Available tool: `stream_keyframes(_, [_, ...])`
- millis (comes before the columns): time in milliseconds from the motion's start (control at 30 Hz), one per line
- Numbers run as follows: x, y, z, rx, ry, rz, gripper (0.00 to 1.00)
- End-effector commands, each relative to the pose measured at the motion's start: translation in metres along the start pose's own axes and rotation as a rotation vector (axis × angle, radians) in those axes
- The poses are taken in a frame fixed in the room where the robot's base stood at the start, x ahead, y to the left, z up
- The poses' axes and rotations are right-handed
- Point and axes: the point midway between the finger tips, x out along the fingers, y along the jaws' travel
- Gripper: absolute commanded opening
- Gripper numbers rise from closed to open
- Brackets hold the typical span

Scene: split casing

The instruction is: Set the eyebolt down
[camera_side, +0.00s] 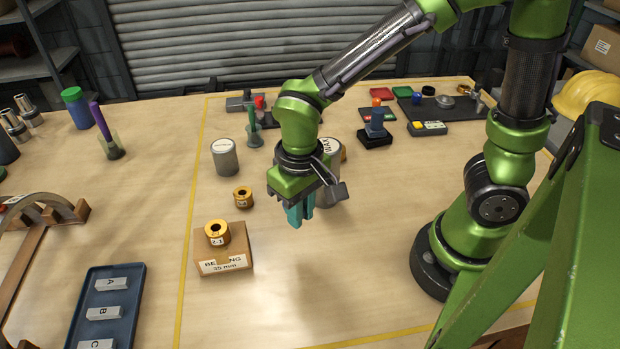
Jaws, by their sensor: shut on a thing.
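My gripper (298,214) points down above the bench, right of the cardboard bearing box. Its teal fingers are together, shut on the eyebolt. The eyebolt itself cannot be made out; the fingers hide it at this angle. The fingertips look to be above the bare wood, but their exact height cannot be told.
A cardboard bearing box (224,264) carries a brass ring (217,233); another brass ring (242,197) is behind it. A grey can (225,157) stands further back. A wax can (331,150) is partly hidden behind my gripper. The bench (330,285) is clear in front.

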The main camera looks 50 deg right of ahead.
Motion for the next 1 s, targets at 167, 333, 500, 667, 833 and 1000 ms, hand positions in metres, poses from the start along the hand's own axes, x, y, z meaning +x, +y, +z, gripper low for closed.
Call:
stream_keyframes(167, [0.029,0.001,0.001,0.007,-0.005,0.003,0.0])
stream_keyframes(333, [0.047,0.001,0.002,0.007,-0.006,0.003,0.0])
stream_keyframes(500, [0.069,0.001,0.002,0.005,-0.004,0.003,0.0])
stream_keyframes(667, [0.073,0.001,0.001,0.004,-0.001,0.0,0.0])
stream_keyframes(833, [0.073,0.001,0.001,0.004,-0.001,0.0,0.0])
stream_keyframes(1000, [0.075,0.001,0.001,0.004,-0.001,0.001,0.28])
